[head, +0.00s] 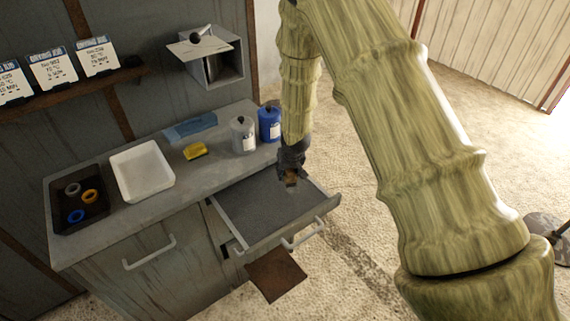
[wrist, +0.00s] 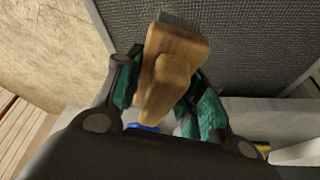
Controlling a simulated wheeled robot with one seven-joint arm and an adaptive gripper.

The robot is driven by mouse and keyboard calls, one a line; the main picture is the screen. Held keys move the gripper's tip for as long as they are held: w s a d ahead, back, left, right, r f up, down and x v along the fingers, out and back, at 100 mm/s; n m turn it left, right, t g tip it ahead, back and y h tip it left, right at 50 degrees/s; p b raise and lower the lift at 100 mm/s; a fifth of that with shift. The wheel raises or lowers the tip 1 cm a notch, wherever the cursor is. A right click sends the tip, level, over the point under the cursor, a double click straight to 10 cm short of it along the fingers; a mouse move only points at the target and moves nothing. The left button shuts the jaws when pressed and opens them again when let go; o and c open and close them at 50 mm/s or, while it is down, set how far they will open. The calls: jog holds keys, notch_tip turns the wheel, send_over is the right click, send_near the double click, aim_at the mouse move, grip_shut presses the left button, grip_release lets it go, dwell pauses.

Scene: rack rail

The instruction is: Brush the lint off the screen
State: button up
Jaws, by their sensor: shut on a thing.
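The screen (head: 258,212) is a dark grey mesh panel in a pulled-out drawer-like frame at the front of the counter. It also fills the upper right of the wrist view (wrist: 265,45). My gripper (head: 291,170) is above the screen's back right part, pointing down. It is shut on a wooden brush (wrist: 172,70), whose handle lies between the green finger pads. The brush's greyish bristle end points at the mesh; I cannot tell whether it touches. I make out no clear lint on the visible mesh.
The counter holds a dark tray (head: 95,218) with several rings, a white tray (head: 142,172), a yellow sponge (head: 195,151), a blue cloth (head: 190,126), a white jar (head: 243,135) and a blue jar (head: 269,124). A brown panel (head: 276,274) is below the drawer. A metal box (head: 212,62) hangs on the wall.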

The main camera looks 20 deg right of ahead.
notch_tip(320, 180, up, 2)
jog(key=shift+s+d+r+p, duration=0.1)
jog(key=shift+s+r+p, duration=0.1)
jog(key=shift+p, duration=0.25)
jog(key=shift+w+f, duration=0.1)
jog(key=shift+w, duration=0.05)
